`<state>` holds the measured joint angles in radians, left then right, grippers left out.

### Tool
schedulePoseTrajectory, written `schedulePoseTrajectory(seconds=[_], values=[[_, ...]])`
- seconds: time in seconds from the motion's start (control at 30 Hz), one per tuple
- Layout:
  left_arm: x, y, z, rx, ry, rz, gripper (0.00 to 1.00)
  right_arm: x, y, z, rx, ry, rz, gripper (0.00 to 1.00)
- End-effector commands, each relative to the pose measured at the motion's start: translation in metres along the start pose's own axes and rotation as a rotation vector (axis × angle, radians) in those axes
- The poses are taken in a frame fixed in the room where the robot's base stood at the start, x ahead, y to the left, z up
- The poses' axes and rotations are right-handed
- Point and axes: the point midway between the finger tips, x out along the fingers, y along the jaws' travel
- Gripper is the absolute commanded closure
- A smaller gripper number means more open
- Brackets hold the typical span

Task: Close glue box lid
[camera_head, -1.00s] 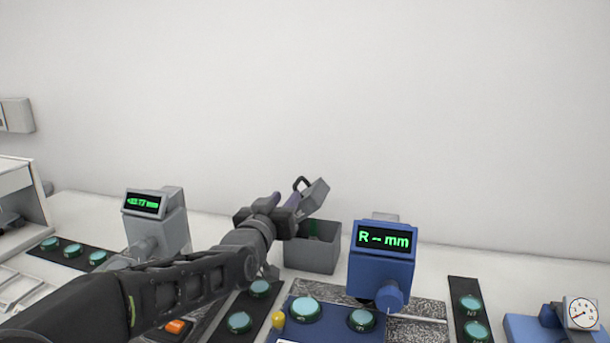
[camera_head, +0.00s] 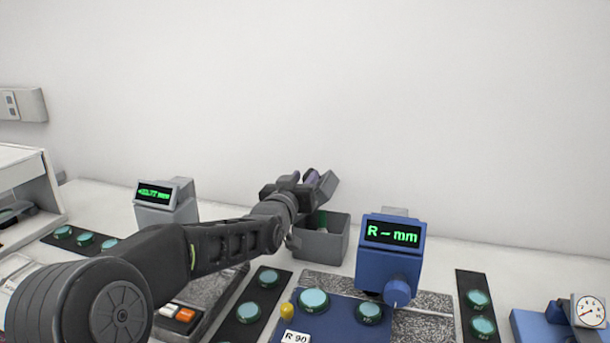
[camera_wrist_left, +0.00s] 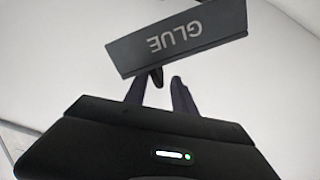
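The glue box (camera_head: 322,248) is a grey open-topped bin at the back of the bench, with something green inside. Its grey lid (camera_head: 328,184) stands raised and tilted above the box. In the left wrist view the lid (camera_wrist_left: 180,38) shows the word GLUE upside down, with a small dark handle (camera_wrist_left: 157,77) at its lower edge. My left gripper (camera_head: 300,178) is at the lid's left side. Its two fingers (camera_wrist_left: 160,85) are apart, with the handle between their tips; I cannot tell whether they touch it. My right gripper is not in view.
A blue display unit (camera_head: 390,262) stands close to the right of the box. A grey display unit (camera_head: 166,202) is to the left, behind my left arm. Black strips with teal round pieces (camera_head: 265,277) lie in front. The wall is behind.

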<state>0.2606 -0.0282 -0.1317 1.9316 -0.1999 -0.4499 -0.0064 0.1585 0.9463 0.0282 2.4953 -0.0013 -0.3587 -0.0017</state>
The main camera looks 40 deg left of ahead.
Motion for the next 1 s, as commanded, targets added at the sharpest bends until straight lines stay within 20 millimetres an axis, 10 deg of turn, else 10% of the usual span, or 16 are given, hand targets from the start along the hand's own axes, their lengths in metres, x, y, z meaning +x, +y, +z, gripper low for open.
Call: schedulePoseTrajectory(seconds=[0.37, 0.77, 1.0], values=[[0.0101, 0.0001, 0.0003, 0.0, 0.0, 0.0, 0.68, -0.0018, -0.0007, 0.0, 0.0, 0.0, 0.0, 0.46], [0.0098, -0.0004, 0.0011, 0.0, -0.002, -0.001, 0.99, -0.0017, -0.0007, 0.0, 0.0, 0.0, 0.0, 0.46], [0.0097, -0.0009, 0.0021, 0.0, -0.004, -0.001, 1.0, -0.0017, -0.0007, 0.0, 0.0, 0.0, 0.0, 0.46]])
